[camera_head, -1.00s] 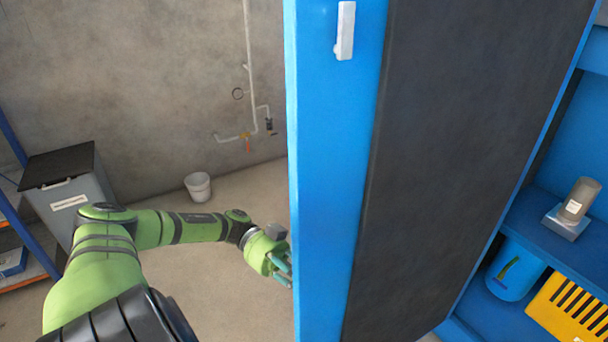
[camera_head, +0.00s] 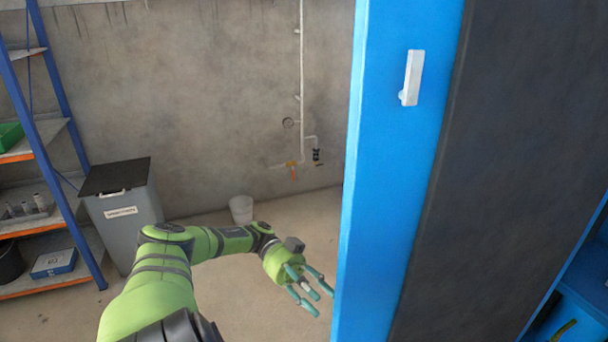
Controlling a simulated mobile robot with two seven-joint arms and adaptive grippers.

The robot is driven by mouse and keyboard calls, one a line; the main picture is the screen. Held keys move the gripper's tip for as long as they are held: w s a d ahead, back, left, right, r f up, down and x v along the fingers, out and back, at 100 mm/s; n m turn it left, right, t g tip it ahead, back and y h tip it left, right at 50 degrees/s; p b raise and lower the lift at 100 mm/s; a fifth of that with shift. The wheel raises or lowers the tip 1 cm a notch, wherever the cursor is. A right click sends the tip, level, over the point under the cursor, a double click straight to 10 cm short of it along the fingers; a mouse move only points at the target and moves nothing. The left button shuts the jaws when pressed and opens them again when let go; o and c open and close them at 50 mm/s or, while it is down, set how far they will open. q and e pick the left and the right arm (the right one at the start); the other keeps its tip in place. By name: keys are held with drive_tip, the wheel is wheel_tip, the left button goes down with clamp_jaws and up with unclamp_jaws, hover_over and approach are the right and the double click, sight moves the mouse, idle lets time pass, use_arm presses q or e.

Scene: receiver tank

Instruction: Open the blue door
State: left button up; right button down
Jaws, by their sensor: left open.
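The blue door (camera_head: 385,190) stands swung out in front of me, with its edge toward the left and a dark grey panel (camera_head: 510,170) on its inner face. A white handle or latch piece (camera_head: 411,78) sits near its upper part. Part of the blue cabinet interior (camera_head: 585,290) shows at the lower right, so the door is apart from it. My left gripper (camera_head: 311,290) is open and empty, left of the door's lower edge, with its teal fingers spread. I cannot tell whether a finger touches the door. My right gripper is out of view.
A grey bin with a black lid (camera_head: 125,212) stands at the left beside a blue and orange shelf (camera_head: 60,150). The floor between is clear.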

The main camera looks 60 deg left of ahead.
use_arm(q)
drive_tip(key=shift+s+a, duration=0.15)
drive_tip(key=shift+a, duration=1.95)
